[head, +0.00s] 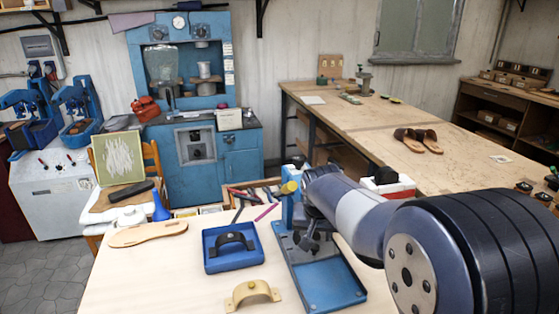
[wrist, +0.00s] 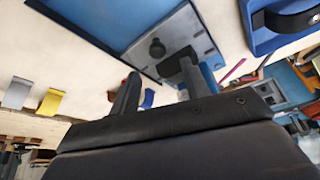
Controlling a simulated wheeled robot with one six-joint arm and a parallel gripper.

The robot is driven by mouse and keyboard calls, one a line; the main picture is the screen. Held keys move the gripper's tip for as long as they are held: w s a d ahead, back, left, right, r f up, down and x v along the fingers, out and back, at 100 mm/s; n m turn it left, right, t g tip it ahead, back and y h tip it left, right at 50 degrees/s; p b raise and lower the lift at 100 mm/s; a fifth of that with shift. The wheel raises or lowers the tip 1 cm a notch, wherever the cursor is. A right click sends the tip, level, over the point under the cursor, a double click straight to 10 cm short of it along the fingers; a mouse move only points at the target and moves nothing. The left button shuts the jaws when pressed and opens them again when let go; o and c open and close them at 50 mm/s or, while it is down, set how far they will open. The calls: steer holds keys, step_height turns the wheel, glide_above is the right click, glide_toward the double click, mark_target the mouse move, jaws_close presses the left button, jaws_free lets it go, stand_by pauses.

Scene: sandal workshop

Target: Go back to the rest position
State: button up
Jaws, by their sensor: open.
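My gripper (head: 309,238) is in front of the blue fixture (head: 332,286) on the light worktable (head: 185,285). The arm partly hides the fixture's upright. In the wrist view, my gripper (wrist: 160,85) has two dark fingers spread apart with nothing between them. The grey plate and round dark knob (wrist: 157,48) of the fixture show beyond the fingers. I cannot tell whether a finger touches it.
Left of the fixture is a blue tray (head: 212,262) with a dark strap. A tan strap piece (head: 252,292) lies in front, and a tan sole (head: 148,234) lies at left. A long bench (head: 365,140) with sandals (head: 418,140) stands behind right.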

mark_target(315, 247)
steer(key=x, duration=0.5)
steer(key=shift+s+d+f+p, duration=0.15)
steer(key=shift+f+p, duration=0.15)
steer(key=shift+f, duration=0.15)
steer(key=shift+s+r, duration=0.6)
steer(key=shift+s, duration=0.2)
steer(key=shift+v, duration=0.8)
